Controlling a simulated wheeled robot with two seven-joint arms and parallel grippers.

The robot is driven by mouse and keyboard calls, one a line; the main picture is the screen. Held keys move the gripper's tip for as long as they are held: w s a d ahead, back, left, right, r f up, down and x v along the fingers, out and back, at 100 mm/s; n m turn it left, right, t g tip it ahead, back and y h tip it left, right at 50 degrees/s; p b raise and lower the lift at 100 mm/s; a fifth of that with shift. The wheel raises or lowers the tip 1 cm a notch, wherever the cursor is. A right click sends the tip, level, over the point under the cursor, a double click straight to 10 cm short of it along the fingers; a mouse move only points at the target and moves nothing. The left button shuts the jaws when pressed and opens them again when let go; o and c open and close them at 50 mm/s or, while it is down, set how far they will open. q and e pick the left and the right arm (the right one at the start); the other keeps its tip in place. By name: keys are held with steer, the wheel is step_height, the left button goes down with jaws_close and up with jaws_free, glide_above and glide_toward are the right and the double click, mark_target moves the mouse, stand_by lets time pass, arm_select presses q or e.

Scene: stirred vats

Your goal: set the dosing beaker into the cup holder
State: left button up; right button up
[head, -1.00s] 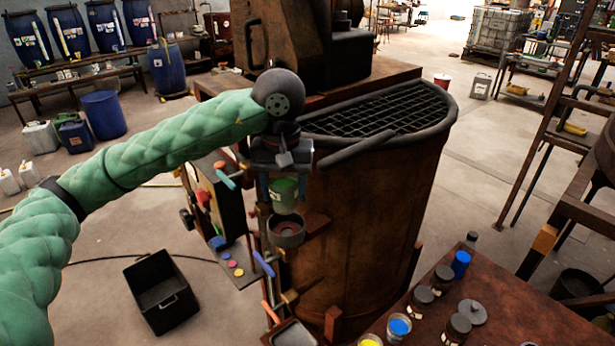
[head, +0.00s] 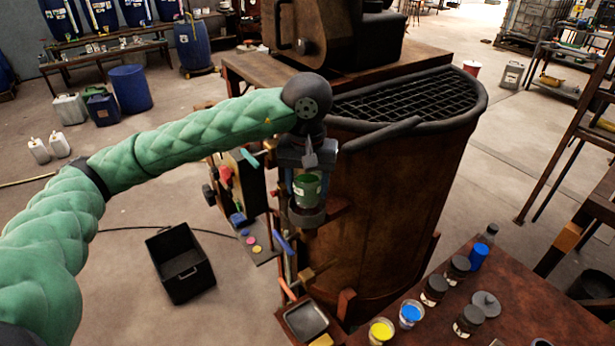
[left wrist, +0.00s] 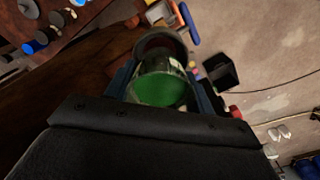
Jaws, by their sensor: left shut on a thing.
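The dosing beaker (head: 306,189) is a clear cup with green content. It is upright between the fingers of my left gripper (head: 306,180), which is shut on it. The cup holder (head: 307,216) is a dark round ring on the side of the rusty vat, directly below the beaker in the head view. The beaker's lower end overlaps the holder there; I cannot tell whether it is inside or just above. In the left wrist view the green beaker (left wrist: 160,90) sits between the fingers, with the holder's rim (left wrist: 162,38) showing beyond it. My right gripper is not in view.
The rusty vat (head: 385,185) with a grate on top stands right of the holder. A panel with coloured handles (head: 238,185) is to the left. A metal tray (head: 306,320) is below. A table (head: 520,310) with jars is at the lower right. A black crate (head: 180,262) stands on the floor.

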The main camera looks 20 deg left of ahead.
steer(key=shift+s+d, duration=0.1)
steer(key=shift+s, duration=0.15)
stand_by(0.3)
